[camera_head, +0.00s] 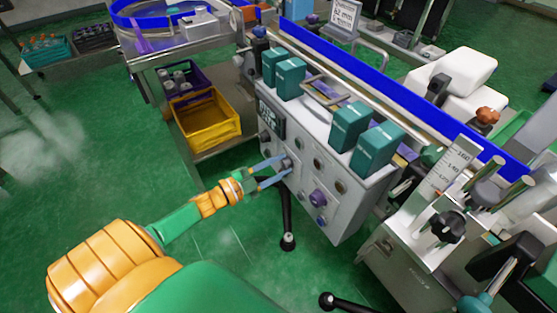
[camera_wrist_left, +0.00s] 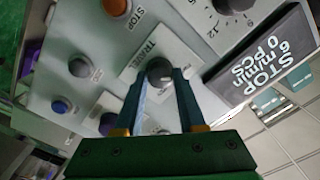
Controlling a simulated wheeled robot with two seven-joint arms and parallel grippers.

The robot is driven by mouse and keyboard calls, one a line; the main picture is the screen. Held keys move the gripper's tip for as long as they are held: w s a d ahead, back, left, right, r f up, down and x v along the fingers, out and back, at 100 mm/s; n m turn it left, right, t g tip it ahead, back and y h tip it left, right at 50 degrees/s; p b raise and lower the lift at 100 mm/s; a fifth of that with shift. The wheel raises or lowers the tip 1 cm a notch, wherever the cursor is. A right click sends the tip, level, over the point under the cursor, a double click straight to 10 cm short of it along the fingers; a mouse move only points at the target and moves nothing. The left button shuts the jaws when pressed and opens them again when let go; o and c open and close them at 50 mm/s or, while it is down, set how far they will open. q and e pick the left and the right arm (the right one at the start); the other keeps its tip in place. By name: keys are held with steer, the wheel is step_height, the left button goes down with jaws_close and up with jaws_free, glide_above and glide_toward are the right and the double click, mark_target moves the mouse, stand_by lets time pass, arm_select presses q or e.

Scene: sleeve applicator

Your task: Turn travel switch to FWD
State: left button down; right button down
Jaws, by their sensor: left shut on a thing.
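The travel switch (camera_wrist_left: 159,73) is a dark round knob on a pale plate lettered "TRAVEL" in the left wrist view. It sits on the grey control panel (camera_head: 307,133), facing my left arm in the head view. My left gripper (camera_head: 281,166) reaches the panel from the left. In the left wrist view its two blue fingers (camera_wrist_left: 160,84) are shut on the knob, one on each side. The knob's pointer and the position marks are too small or hidden to read. My right gripper is not in view.
A dark display (camera_wrist_left: 262,55) reading "STOP" is beside the switch. An orange stop button (camera_wrist_left: 117,7), a blue button (camera_wrist_left: 62,105) and another dark knob (camera_wrist_left: 238,5) are close by. Teal boxes (camera_head: 376,148) stand on the panel's top. A yellow crate (camera_head: 204,117) stands to the left.

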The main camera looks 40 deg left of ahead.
arm_select(q)
steer(key=c, duration=0.5)
jaws_free()
steer(key=v, duration=0.7)
steer(key=shift+s, duration=0.1)
